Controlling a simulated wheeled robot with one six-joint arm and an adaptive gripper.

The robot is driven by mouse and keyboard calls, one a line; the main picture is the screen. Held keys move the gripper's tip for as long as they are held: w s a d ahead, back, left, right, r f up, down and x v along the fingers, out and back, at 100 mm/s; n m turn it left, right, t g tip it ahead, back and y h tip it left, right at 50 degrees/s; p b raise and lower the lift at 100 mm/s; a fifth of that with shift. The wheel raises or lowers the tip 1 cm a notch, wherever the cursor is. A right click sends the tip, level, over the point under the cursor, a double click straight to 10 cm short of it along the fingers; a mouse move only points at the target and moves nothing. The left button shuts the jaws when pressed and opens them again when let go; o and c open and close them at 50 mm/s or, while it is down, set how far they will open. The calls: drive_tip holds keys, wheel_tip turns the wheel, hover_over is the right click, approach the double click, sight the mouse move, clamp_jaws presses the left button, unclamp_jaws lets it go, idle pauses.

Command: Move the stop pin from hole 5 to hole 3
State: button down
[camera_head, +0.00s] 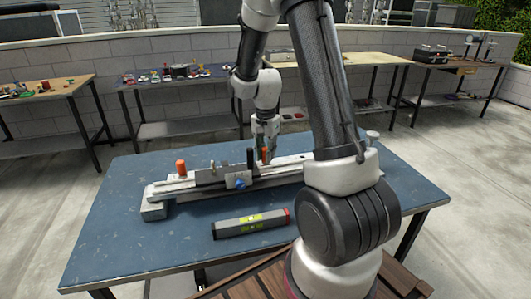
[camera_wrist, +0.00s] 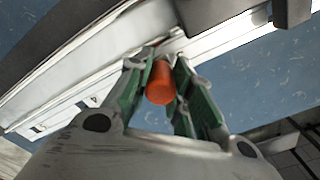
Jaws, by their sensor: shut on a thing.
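The orange stop pin (camera_wrist: 160,84) is between the two green-padded fingers of my gripper (camera_wrist: 158,72) in the wrist view. My gripper is shut on it. In the head view my gripper (camera_head: 264,142) points down at the grey rail fixture (camera_head: 290,167), with the orange pin (camera_head: 265,155) at its fingertips. The rail (camera_wrist: 75,92) runs diagonally behind the fingers in the wrist view, with small marks along its edge; one looks like a 4. The pin's lower end is hidden, so I cannot tell whether it sits in a hole.
A second orange cylinder (camera_head: 181,167) stands near the rail's left end. A carriage with a blue knob (camera_head: 240,184) and a black upright handle (camera_head: 250,157) are left of my gripper. A grey level (camera_head: 251,223) lies in front on the blue table (camera_head: 130,240).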

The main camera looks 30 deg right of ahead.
drive_tip(key=c, duration=1.2)
unclamp_jaws()
wheel_tip(320, 180, up, 12)
